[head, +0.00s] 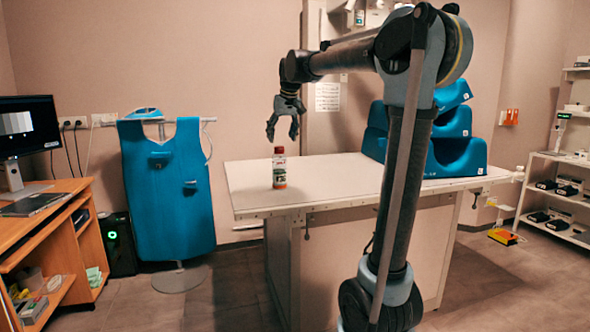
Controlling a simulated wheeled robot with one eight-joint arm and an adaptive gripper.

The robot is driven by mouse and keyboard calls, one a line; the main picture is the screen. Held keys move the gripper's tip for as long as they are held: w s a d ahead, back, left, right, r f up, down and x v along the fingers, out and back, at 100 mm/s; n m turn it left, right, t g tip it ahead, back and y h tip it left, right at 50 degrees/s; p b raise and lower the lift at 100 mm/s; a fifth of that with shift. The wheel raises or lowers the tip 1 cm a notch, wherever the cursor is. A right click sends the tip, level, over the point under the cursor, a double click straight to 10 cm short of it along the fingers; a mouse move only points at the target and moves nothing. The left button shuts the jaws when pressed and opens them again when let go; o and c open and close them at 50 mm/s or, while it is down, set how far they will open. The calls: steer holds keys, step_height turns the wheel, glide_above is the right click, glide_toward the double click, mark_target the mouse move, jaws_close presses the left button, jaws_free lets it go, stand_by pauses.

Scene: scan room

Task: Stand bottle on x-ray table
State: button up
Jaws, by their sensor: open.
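A gap shows between the fingertips and the bottle's cap. The table has a pale flat top on a boxy base.
Blue foam wedges (452,150) are stacked on the table's right part. A blue lead apron (168,190) hangs on a stand to the left. A wooden desk (45,225) with a monitor is at far left, shelves (560,195) at far right. The tabletop around the bottle is clear.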

steer(key=s+d+f+m+h, duration=0.1)
steer(key=s+d+f, duration=0.65)
steer(key=s, duration=0.25)
steer(key=s+d+f+m, duration=0.1)
steer(key=s+d+f, duration=0.5)
steer(key=s+d, duration=0.25)
steer(key=s+d+f+m+g, duration=0.1)
steer(key=s+d+f, duration=0.1)
steer(key=s+f, duration=0.8)
steer(key=s+d+f+m+g+h, duration=0.1)
steer(key=s+d+f, duration=0.2)
steer(key=s+f, duration=0.7)
steer(key=shift+d+m, duration=0.35)
steer(key=shift+m, duration=0.05)
steer(key=shift+w, duration=0.1)
